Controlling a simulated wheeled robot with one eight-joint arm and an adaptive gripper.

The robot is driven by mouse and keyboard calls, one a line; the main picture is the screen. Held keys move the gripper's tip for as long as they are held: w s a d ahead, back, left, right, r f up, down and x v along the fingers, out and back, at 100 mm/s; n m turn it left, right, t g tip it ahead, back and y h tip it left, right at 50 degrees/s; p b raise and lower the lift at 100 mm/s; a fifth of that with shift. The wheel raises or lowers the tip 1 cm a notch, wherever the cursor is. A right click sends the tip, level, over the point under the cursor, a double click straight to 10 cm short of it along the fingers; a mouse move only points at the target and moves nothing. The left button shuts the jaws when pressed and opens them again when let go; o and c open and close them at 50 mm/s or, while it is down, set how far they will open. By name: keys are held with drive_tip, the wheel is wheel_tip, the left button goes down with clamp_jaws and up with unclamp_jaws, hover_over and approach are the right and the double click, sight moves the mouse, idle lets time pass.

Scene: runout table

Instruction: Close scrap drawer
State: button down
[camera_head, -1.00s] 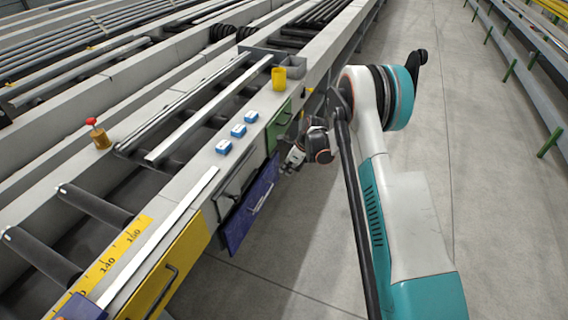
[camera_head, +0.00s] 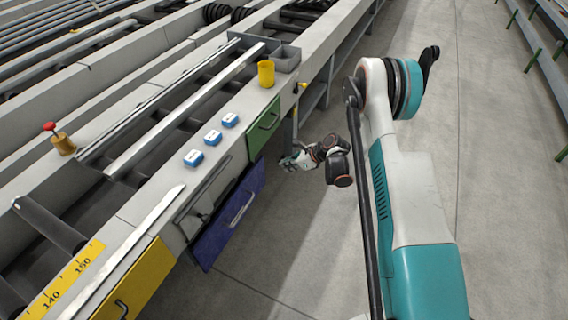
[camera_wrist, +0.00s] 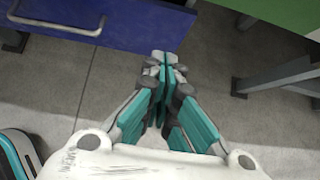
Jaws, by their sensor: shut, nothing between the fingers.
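The blue drawer (camera_head: 222,228) stands out from the table's side, below a grey front (camera_head: 196,206), and has a pale bar handle (camera_head: 242,209). Which drawer is the scrap drawer cannot be read from any label. A green drawer front (camera_head: 257,134) is farther along and a yellow one (camera_head: 138,284) is nearer. My gripper (camera_head: 284,163) is shut and empty, just past the blue drawer's far end, apart from its handle. In the wrist view my fingertips (camera_wrist: 165,60) are together over the floor, near the blue front (camera_wrist: 130,27); its handle (camera_wrist: 62,27) is upper left.
Grey table legs (camera_wrist: 275,78) stand right of my gripper in the wrist view. The floor (camera_head: 300,250) beside the table is clear.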

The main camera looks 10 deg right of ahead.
sight(258, 163)
drive_tip(key=shift+w+a+f+b, duration=0.7)
drive_tip(key=shift+w+a+f, duration=0.3)
drive_tip(key=shift+a, duration=0.25)
drive_tip(key=shift+w+a+f+b, duration=0.7)
drive_tip(key=shift+w+a+f, duration=0.3)
drive_tip(key=shift+a, duration=0.3)
drive_tip(key=shift+w+a+f+b, duration=0.7)
drive_tip(key=shift+w+a+f, duration=0.25)
drive_tip(key=shift+a, duration=0.3)
drive_tip(key=shift+w, duration=0.1)
drive_tip(key=w+a, duration=0.2)
drive_tip(key=a, duration=0.1)
drive_tip(key=shift+w+a+r, duration=0.1)
drive_tip(key=shift+w+a, duration=0.05)
drive_tip(key=shift+w, duration=0.05)
